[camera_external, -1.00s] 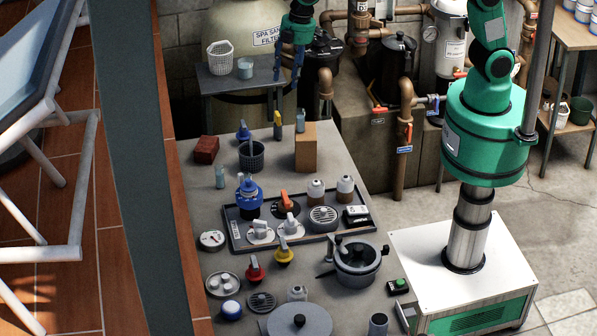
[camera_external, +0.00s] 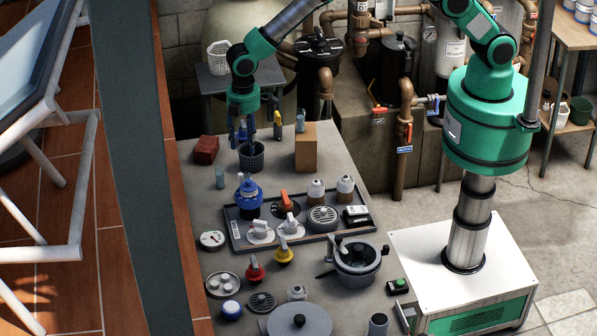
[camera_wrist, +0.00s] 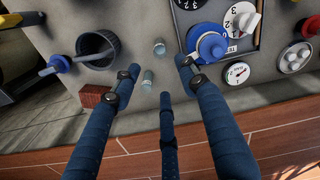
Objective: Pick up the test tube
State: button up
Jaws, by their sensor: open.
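The test tube (camera_external: 219,178) is a small pale blue-grey, see-through cylinder. It stands upright on the table near its left edge, in front of the red brick. In the wrist view two small pale glassy round shapes show between the fingers; the nearer one (camera_wrist: 147,80) looks like part of the tube, but I cannot tell whether both are one tube. My gripper (camera_external: 245,138) hangs pointing down, above and behind the tube, over the dark basket. Its dark blue fingers (camera_wrist: 158,72) are spread open with nothing between them, apart from the tube.
The dark basket (camera_external: 257,160) with a blue-handled tool, the red brick (camera_external: 206,150) and a wooden block (camera_external: 311,148) stand near. A blue-topped pump part (camera_external: 248,200) and a dark tray (camera_external: 234,236) lie in front. The table around the tube is clear.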

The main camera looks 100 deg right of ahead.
jog(key=shift+w+a+f, duration=0.1)
jog(key=shift+w+f, duration=0.1)
jog(key=shift+f, duration=0.35)
jog(key=shift+f, duration=0.15)
notch_tip(320, 180, down, 8)
jog(key=shift+f+p, duration=0.15)
jog(key=shift+p, duration=0.3)
jog(key=shift+s+f+p, duration=0.15)
jog(key=shift+f+p, duration=0.45)
jog(key=shift+f, duration=2)
jog(key=c, duration=1)
